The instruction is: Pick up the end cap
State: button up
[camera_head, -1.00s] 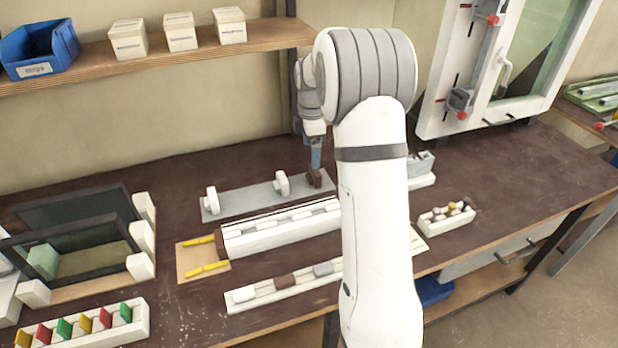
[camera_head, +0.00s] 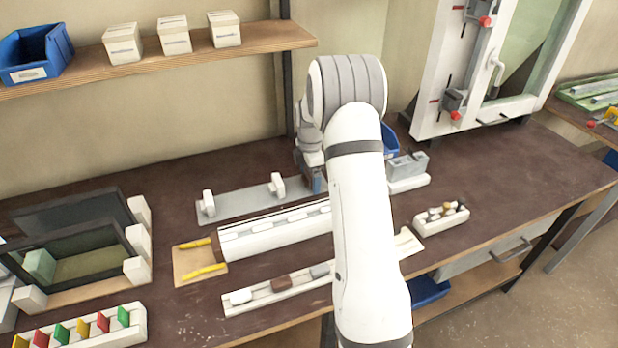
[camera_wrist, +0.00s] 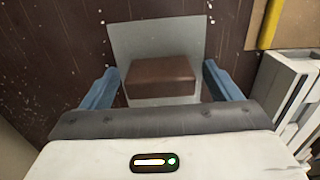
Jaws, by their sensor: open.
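The brown end cap (camera_wrist: 160,76) is a block lying on a grey plate (camera_wrist: 156,36) in the wrist view. My gripper (camera_wrist: 162,70) is open, with one blue finger on each side of the cap. Gaps show between the cap and both fingers, so it is not gripped. In the head view my gripper (camera_head: 318,184) is low at the right end of the grey plate (camera_head: 240,202), and the cap there is hidden behind my gripper and arm.
Two white uprights (camera_head: 277,185) stand on the plate. A long white profile (camera_head: 275,232) lies in front. A white rack (camera_head: 262,294) holds white, brown and grey blocks. A grey block on a white base (camera_head: 408,170) and a blue bin (camera_head: 391,138) are close right of my arm.

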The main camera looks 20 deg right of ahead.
jog(key=c, duration=1)
jog(key=shift+r, duration=0.1)
jog(key=shift+c, duration=0.2)
